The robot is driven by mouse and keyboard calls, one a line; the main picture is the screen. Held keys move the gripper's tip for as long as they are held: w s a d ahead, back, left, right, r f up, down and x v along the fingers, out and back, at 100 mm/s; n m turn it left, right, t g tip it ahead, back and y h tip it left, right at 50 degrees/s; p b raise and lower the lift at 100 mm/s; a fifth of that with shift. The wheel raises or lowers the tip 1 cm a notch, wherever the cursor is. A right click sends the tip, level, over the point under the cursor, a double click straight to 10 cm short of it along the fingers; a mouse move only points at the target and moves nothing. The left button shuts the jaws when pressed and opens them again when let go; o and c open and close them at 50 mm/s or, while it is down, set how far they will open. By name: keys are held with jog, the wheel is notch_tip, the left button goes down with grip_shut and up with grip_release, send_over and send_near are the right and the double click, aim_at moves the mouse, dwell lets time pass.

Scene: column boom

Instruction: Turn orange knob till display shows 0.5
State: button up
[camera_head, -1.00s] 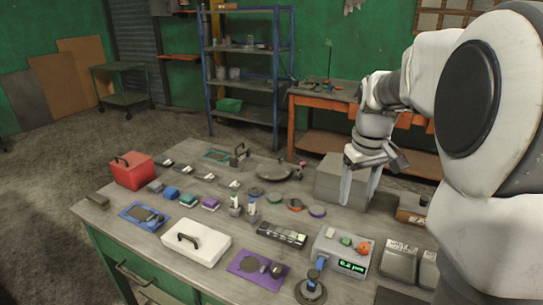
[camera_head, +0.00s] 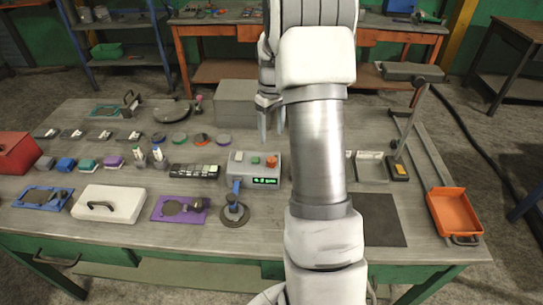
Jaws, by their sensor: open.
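The grey box with the display (camera_head: 265,181) stands on the workbench, just right of the middle of its row, partly beside my arm. Its orange knob (camera_head: 271,161) is on the top face at the right, with a green button and a pale part to its left. The display glows green, but its digits are too small to read surely in this view. My gripper (camera_head: 271,125) is open and empty, fingers pointing down, behind the box and apart from the knob. My arm hides the bench right of the box.
A grey block (camera_head: 234,103) stands behind the box, close to my gripper. A blue-handled tool on a round base (camera_head: 234,210) stands in front. A black rack (camera_head: 194,171) is to the left.

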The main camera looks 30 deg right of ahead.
aim_at(272, 159)
notch_tip(272, 159, down, 10)
jog(key=shift+f, duration=0.2)
grip_shut()
dwell(0.4)
